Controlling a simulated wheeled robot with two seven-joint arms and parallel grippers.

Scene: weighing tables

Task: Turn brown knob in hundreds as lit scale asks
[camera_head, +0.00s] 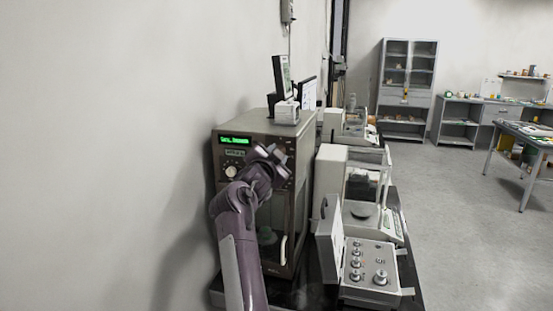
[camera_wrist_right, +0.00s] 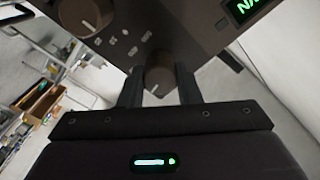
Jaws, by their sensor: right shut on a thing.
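The lit scale (camera_head: 296,135) is a tall brown-grey cabinet by the left wall. Its green display (camera_head: 234,140) is lit, but its text is too small to read surely; part of it shows in the right wrist view (camera_wrist_right: 246,7). My right gripper (camera_head: 276,158) is at the upper front panel and hides part of it. In the right wrist view, its two fingers (camera_wrist_right: 158,88) are closed on either side of a brown knob (camera_wrist_right: 158,76) with a pale mark on its face. A larger knob (camera_wrist_right: 84,14) is at the upper left there. My left gripper is out of view.
A shelf cabinet (camera_head: 406,88) is at the back. The floor at right is clear.

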